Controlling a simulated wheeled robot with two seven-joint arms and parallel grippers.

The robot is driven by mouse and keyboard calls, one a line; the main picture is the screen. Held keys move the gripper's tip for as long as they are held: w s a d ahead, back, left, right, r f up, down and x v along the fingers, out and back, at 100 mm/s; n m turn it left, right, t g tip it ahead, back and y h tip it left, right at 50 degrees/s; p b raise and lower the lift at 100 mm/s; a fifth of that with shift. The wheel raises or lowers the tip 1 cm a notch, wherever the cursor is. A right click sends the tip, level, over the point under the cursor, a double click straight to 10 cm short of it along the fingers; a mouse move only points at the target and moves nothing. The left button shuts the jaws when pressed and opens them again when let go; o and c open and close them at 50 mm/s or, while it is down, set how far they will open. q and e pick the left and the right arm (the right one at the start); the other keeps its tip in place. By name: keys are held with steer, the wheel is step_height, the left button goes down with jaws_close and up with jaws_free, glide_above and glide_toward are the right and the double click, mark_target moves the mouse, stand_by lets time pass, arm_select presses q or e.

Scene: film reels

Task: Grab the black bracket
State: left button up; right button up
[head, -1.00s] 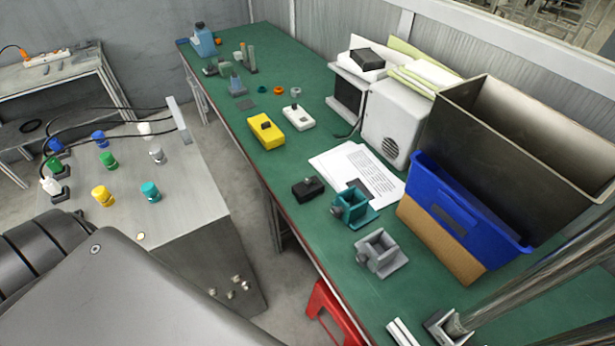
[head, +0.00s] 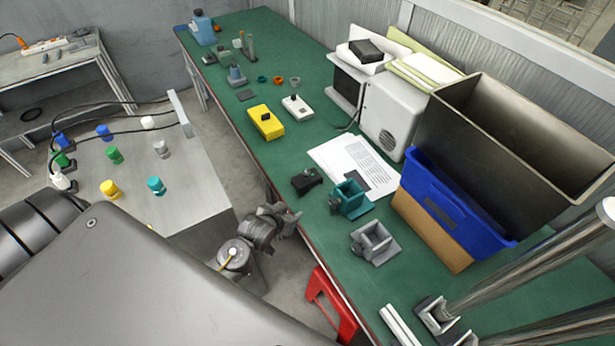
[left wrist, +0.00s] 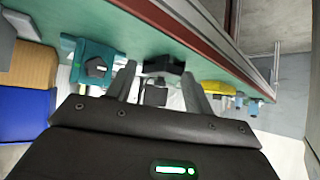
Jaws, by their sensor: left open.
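The black bracket (head: 307,181) lies on the green table near its front edge, left of the teal holder (head: 348,199). My left gripper (head: 281,216) is at the table's front edge, short of the bracket and apart from it. In the left wrist view, the fingers of the left gripper (left wrist: 160,82) are spread with nothing held. The black bracket (left wrist: 163,65) shows beyond them, in line with the gap.
A grey holder (head: 376,243) sits right of the teal one. White papers (head: 352,165) lie behind the bracket. A yellow box (head: 266,122) is farther left. A blue bin (head: 455,200) stands at the right. A red object (head: 331,303) is below the table edge.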

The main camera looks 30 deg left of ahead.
arm_select(q)
steer(key=t, duration=0.2)
glide_toward(306, 173)
steer(key=shift+w+d+f+n+p, duration=0.1)
steer(key=shift+w+f+n+p, duration=0.1)
steer(key=shift+w+f, duration=0.35)
steer(key=shift+w+d+f+n+p, duration=0.1)
steer(key=shift+w+f+p, duration=0.2)
steer(key=shift+w, duration=0.7)
steer(key=p+x, duration=0.1)
steer(key=x, duration=0.2)
steer(key=shift+w+a+f, duration=0.15)
steer(key=shift+a, duration=0.05)
steer(key=shift+w+f, duration=0.35)
steer(key=shift+w, duration=0.15)
